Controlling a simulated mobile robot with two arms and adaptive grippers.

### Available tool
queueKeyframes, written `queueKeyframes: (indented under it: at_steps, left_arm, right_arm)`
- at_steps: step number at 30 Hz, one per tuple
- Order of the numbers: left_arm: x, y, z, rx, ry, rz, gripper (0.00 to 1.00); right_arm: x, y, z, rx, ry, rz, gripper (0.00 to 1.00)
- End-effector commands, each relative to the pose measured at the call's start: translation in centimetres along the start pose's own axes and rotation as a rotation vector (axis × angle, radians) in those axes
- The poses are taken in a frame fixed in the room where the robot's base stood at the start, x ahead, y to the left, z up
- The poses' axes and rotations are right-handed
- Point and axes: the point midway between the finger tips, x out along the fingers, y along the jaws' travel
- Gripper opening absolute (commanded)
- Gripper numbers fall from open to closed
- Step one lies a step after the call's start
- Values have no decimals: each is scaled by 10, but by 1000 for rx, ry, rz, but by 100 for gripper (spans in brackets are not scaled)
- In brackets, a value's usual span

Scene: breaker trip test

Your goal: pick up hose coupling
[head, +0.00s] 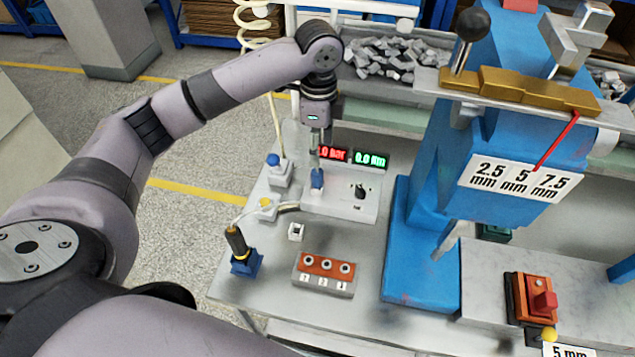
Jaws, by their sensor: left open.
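The hose coupling (236,242) appears to be the dark cylinder with an orange-brown top, standing upright in a blue holder (246,265) at the front left of the workbench. A pale hose runs from its top toward the panel behind. My left gripper (317,172) points down over the panel, behind and to the right of the coupling and apart from it. It is open; its fingers are small and seen edge-on, with a blue piece at their lower end whose nature I cannot tell. My right gripper is not in view.
A block with three ports (325,273) sits right of the holder. A small white switch (296,231), a blue-knobbed post (280,172) and lit displays (370,160) stand nearby. A large blue press (425,240) bounds the right side. Bare bench lies around the switch.

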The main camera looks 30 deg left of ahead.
Motion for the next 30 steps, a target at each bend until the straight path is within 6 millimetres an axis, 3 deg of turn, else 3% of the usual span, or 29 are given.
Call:
queueKeyframes:
  at_steps: [6,14,21,30]
  left_arm:
    - [35,0,0,0,-1,1,47]
    - [54,-1,2,-2,-2,2,47]
    - [89,-3,4,-1,-1,1,47]
    - [97,-3,4,1,0,-2,47]
  right_arm:
    - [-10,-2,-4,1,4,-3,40]
    - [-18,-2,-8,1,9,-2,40]
    - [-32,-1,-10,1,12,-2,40]
    - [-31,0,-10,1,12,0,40]
